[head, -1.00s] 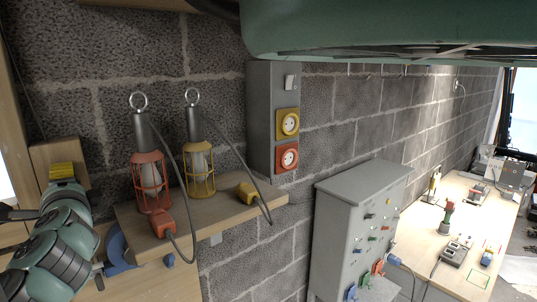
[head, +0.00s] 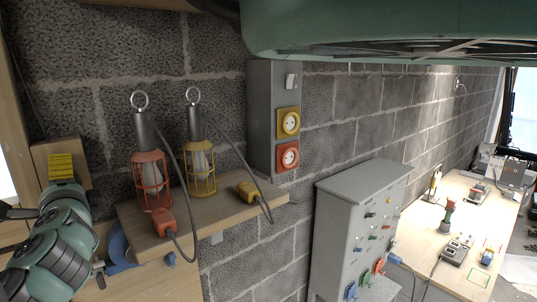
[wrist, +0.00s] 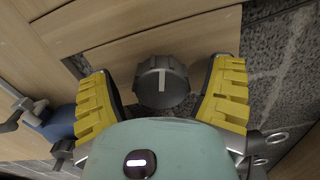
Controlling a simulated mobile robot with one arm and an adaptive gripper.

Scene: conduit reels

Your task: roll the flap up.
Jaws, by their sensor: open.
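In the wrist view a dark round knob (wrist: 162,82) with a white line sits between the two yellow ridged fingers of my gripper (wrist: 161,68). The fingers are apart, one on each side of the knob, with a visible gap at both sides. The knob is in front of a pale wooden panel (wrist: 140,22). In the head view my gripper (head: 61,167) is at the left edge, in front of a wooden block; the knob is hidden there. I cannot make out a flap in either view.
A wooden shelf (head: 232,212) holds a red caged lamp (head: 150,180) and a yellow one (head: 198,172), close right of my arm. A switch box (head: 262,120) is on the wall. A grey cabinet (head: 340,225) and a workbench (head: 420,225) stand further right.

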